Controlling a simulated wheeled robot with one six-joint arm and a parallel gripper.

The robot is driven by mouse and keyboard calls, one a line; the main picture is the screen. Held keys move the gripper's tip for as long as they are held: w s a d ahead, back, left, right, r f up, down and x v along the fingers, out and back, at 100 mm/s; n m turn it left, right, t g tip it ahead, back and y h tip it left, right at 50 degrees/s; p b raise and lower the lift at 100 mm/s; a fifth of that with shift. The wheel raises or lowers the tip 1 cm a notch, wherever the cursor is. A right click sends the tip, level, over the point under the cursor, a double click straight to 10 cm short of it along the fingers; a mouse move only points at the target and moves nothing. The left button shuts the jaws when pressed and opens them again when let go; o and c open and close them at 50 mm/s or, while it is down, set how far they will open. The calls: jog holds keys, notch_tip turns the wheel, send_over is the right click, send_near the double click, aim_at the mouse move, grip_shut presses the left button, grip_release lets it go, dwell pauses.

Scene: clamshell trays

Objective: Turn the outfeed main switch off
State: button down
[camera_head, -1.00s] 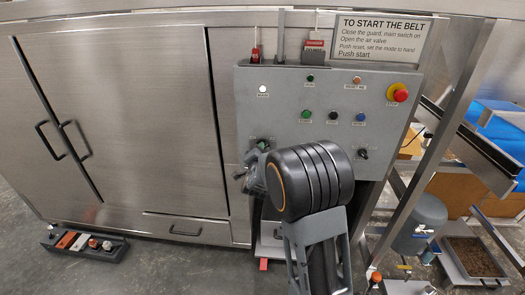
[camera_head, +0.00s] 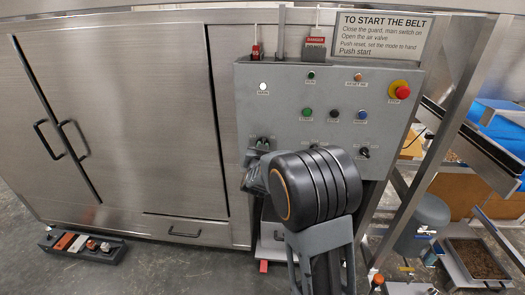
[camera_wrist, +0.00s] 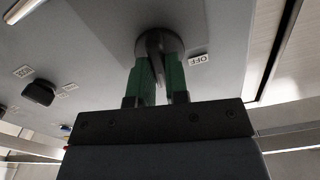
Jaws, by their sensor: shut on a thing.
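The main switch is a dark grey rotary knob with a bar handle (camera_wrist: 155,45), seen in the wrist view on the grey panel. An OFF label (camera_wrist: 198,59), upside down, sits beside the knob on the right. My gripper (camera_wrist: 159,80) has its green fingers on either side of the handle and is shut on it. In the head view my gripper (camera_head: 263,143) is at the lower left of the control panel (camera_head: 290,90), and my arm hides much of the switch there.
The panel carries a red emergency button (camera_head: 402,91), several small push buttons and a black selector (camera_head: 363,153) to the right of my arm. A steel cabinet (camera_head: 150,120) stands left. A dark tray of parts (camera_head: 82,246) lies on the floor.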

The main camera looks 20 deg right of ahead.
jog(key=n, duration=0.5)
jog(key=shift+n, duration=0.3)
jog(key=n+p, duration=0.1)
jog(key=n, duration=0.4)
jog(key=shift+w+a+p, duration=0.1)
jog(key=shift+p, duration=0.3)
jog(key=shift+f+n, duration=0.1)
jog(key=shift+n, duration=0.4)
jog(key=c, duration=1.1)
grip_release()
jog(key=v, duration=1.4)
jog(key=shift+b, duration=0.3)
